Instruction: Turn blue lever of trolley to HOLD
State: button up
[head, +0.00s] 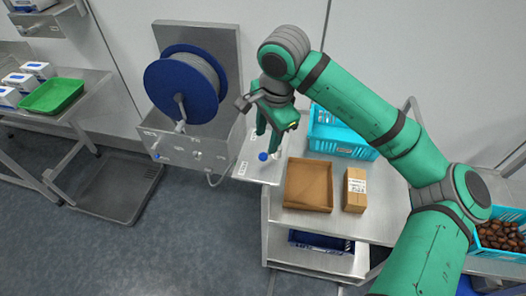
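The trolley (375,222) is a grey metal cart at centre right. A pale plate with printed labels (242,168) sticks out at its left end. A round blue knob (263,156), which looks like the end of the blue lever, shows on this plate. The rest of the lever and the marking it points to are too small to read. My gripper (267,143) hangs just above the knob, fingers pointing down. The green fingers look apart with nothing between them. I cannot tell whether a fingertip touches the knob.
On the trolley are a cardboard tray (287,186), a small carton (355,190) and a blue crate (322,136). A blue hose reel (160,84) stands behind left above a metal box (190,150). A side table holds a green tray (40,100). Floor at lower left is clear.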

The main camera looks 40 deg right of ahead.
aim_at(264, 154)
jog(key=f, duration=0.4)
jog(key=w+f, duration=0.1)
jog(key=f, duration=0.1)
jog(key=shift+d+f, duration=0.15)
jog(key=shift+f, duration=0.25)
jog(key=shift+w+f, duration=0.2)
jog(key=shift+f, duration=0.45)
jog(key=shift+c, duration=0.6)
grip_shut()
